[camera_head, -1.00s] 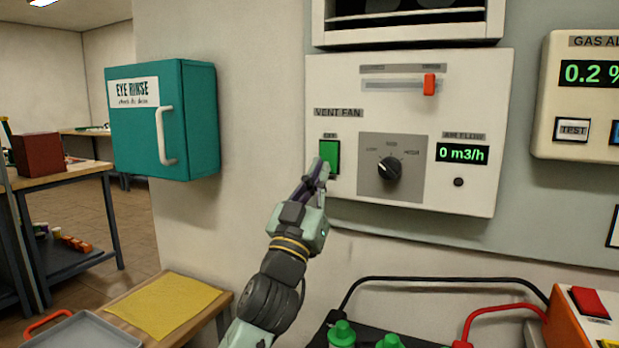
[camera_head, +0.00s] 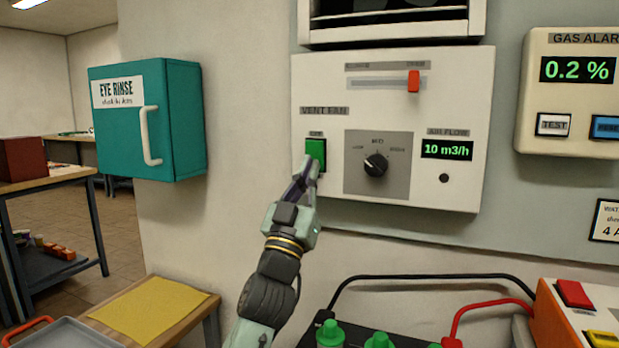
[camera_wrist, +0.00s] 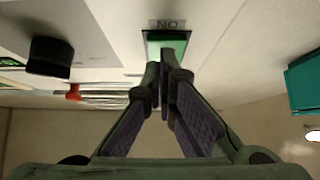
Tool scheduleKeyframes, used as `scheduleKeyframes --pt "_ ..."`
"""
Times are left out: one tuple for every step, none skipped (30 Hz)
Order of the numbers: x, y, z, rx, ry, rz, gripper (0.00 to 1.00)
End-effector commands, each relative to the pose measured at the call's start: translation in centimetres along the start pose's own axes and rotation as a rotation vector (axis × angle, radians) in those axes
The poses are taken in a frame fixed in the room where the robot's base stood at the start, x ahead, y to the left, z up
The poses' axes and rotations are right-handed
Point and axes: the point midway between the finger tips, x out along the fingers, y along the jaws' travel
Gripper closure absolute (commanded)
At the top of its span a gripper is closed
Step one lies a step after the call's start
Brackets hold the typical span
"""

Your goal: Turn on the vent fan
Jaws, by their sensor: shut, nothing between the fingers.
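The vent fan panel (camera_head: 460,100) is a white box on the wall. Its green switch (camera_head: 315,150) sits at the left, with a small label above it that reads ON, upside down, in the wrist view (camera_wrist: 167,24). The air flow display (camera_head: 447,149) reads 10 m3/h. The switch also shows in the wrist view (camera_wrist: 168,47).
A teal eye rinse cabinet (camera_head: 180,120) juts from the wall at left. The gas alarm (camera_head: 535,100) is at right. Below are a bench with a yellow cloth (camera_head: 150,308), green-capped items (camera_head: 330,335) and black and red cables.

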Motion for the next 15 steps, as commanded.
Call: scheduleKeyframes --pt "-0.1 0.0 0.0 -0.001 -0.001 0.000 1.00" --pt "-0.2 0.0 0.1 -0.001 -0.001 -0.001 1.00" --pt "-0.5 -0.1 0.1 -0.002 -0.001 -0.002 1.00" --pt "-0.8 -0.1 0.1 -0.003 -0.001 -0.002 1.00" --pt "-1.1 -0.1 0.1 -0.003 -0.001 -0.002 1.00" --pt "-1.6 -0.1 -0.2 0.001 0.002 -0.002 1.00" --pt "-2.0 -0.2 -0.7 0.002 0.002 -0.003 1.00" --pt "-2.5 -0.2 -1.1 0.001 0.002 -0.003 1.00" --pt "-3.1 -0.2 -1.7 0.002 0.002 -0.003 1.00" --pt "-3.6 -0.2 -2.1 0.003 0.002 -0.002 1.00" --pt "-4.1 -0.2 -2.6 0.004 0.002 -0.003 1.00" --pt "-4.8 -0.2 -3.2 0.003 0.001 -0.003 1.00" --pt "-5.4 -0.2 -3.7 0.002 0.001 -0.003 1.00" --pt "-5.9 -0.2 -4.2 0.003 0.002 -0.003 1.00" --pt "-6.5 -0.1 -4.8 0.003 0.001 -0.002 1.00"
